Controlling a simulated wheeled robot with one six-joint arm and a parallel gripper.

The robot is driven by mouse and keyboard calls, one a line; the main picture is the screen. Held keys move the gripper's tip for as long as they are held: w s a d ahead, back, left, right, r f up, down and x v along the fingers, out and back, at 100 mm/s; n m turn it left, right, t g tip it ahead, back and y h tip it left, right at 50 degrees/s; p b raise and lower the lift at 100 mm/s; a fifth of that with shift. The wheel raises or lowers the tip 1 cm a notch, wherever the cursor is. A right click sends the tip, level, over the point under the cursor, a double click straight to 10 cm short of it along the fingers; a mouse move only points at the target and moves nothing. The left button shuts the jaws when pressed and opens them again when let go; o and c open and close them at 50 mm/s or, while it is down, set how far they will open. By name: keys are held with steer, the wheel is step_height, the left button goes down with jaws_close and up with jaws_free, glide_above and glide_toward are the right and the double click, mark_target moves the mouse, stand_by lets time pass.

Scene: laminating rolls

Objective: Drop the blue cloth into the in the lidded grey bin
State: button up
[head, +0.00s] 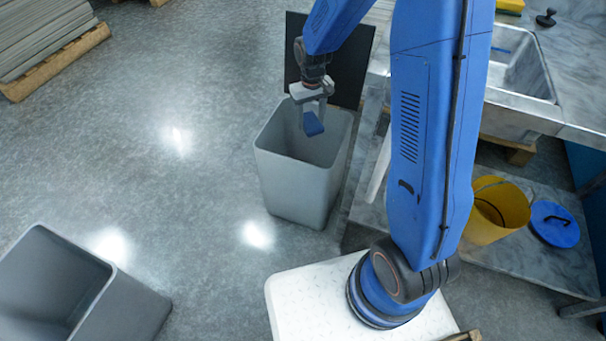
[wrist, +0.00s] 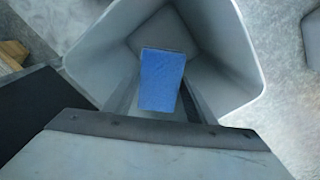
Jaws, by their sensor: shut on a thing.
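My gripper (head: 314,112) is shut on the blue cloth (head: 313,125) and points down over the opening of the lidded grey bin (head: 296,187). The bin's dark lid (head: 352,68) stands open and upright at its far side. In the wrist view the blue cloth (wrist: 161,80) sits between the fingers, with the grey bin's walls (wrist: 222,45) around it. The cloth looks near the level of the bin's rim; its exact height is unclear. The bin's floor is partly hidden by the cloth and gripper.
A second grey bin (head: 85,290), open and with no lid seen, stands at the lower left. A sink bench (head: 570,75) is at the right, with a yellow bucket (head: 497,212) and a round blue lid (head: 554,223) on its lower shelf. Floor left of the lidded bin is clear.

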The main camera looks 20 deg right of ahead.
steer(key=shift+f, duration=0.55)
steer(key=o, duration=1.2)
steer(key=shift+r, duration=0.1)
step_height(320, 180, up, 17)
steer(key=shift+s+a+r, duration=0.1)
